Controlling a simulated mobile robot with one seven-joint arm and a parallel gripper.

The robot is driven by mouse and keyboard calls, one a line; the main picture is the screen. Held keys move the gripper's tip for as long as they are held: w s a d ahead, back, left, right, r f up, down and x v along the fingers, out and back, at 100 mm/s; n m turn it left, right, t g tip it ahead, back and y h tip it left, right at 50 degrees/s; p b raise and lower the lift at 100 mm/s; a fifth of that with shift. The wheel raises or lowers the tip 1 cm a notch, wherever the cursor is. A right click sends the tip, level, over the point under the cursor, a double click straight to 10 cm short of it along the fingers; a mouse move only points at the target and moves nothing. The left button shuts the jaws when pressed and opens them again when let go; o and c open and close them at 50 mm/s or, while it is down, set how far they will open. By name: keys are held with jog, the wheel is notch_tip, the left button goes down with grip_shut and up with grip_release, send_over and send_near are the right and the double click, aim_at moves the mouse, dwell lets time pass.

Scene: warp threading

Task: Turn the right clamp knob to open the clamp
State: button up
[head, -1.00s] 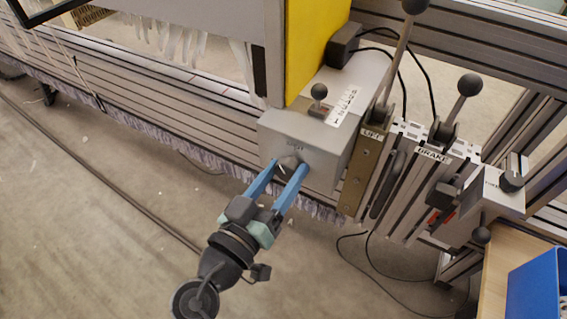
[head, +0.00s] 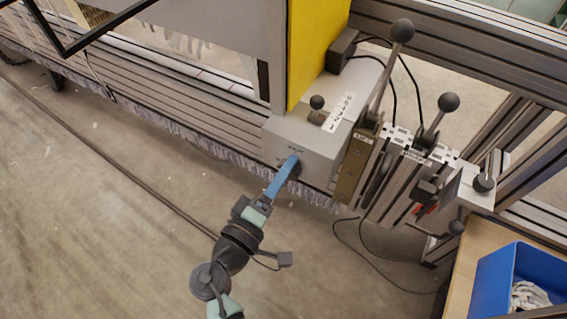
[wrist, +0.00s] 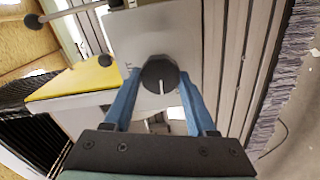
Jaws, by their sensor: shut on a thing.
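The clamp knob (wrist: 159,72) is dark and round, with a pale pointer line, and sits on the front face of a grey box (head: 302,145). In the wrist view it stands between the two blue fingers. My gripper (head: 292,167) is shut on the knob, rolled so that its fingers nearly overlap in the head view. Most of the knob is hidden there behind the fingers. The small print around the knob is too blurred to read.
Taller ball-topped levers (head: 402,32) (head: 448,103) rise to the right. A yellow panel (head: 318,45) is behind the box. A blue bin (head: 490,285) is at lower right. The floor at lower left is open.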

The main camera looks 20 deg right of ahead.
jog(key=shift+f+n+p, duration=0.1)
jog(key=shift+n+p, duration=1.45)
jog(key=shift+n, duration=0.65)
jog(key=o, duration=1.4)
jog(key=p+v, duration=0.3)
jog(key=v, duration=1)
jog(key=shift+p, duration=0.3)
